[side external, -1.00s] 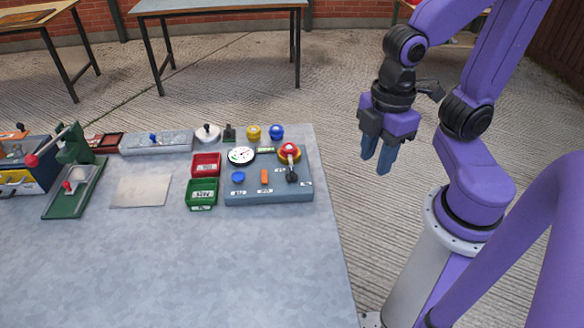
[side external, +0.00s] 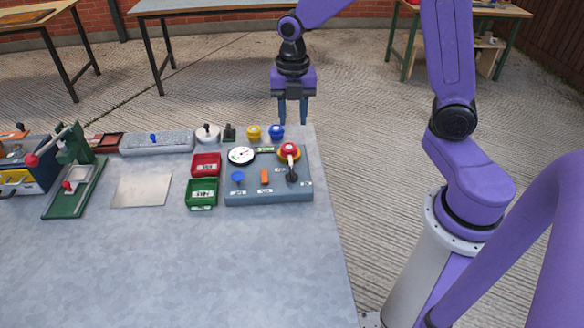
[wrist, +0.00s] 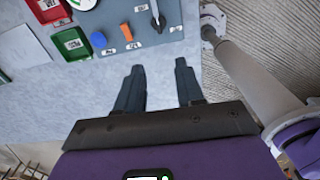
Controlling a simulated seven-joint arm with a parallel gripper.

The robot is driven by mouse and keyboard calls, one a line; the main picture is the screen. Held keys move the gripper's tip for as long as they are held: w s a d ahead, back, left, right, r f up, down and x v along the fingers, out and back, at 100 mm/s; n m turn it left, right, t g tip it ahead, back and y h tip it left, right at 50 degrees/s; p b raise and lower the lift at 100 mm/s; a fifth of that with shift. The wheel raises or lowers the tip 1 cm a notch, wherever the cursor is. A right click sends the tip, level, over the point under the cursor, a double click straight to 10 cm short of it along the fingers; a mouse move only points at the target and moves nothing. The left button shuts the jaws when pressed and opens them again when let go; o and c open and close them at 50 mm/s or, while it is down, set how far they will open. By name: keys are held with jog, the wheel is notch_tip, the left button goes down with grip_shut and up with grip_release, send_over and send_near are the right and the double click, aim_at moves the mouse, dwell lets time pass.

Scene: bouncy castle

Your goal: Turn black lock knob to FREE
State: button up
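The blue-grey control box (side external: 235,196) sits near the right edge of the bench. The black knob (side external: 291,177) is at the box's right side, with a pale bar running between it and the red-topped knob behind it. The black knob also shows at the top of the wrist view (wrist: 158,22). Small white labels lie around it, too small to read.
The box also carries a white gauge (side external: 241,155), a blue button (side external: 238,177) and an orange switch (side external: 264,175). Red (side external: 206,160) and green (side external: 202,188) bins stand left of it. Yellow (side external: 253,132) and blue (side external: 277,131) round items sit behind. The bench front is clear.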

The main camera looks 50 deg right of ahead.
aim_at(292, 172)
jog(key=f, duration=1.7)
jog(key=shift+w+d+f, duration=0.15)
jog(key=shift+w+f, duration=0.1)
jog(key=shift+f, duration=0.05)
grip_shut()
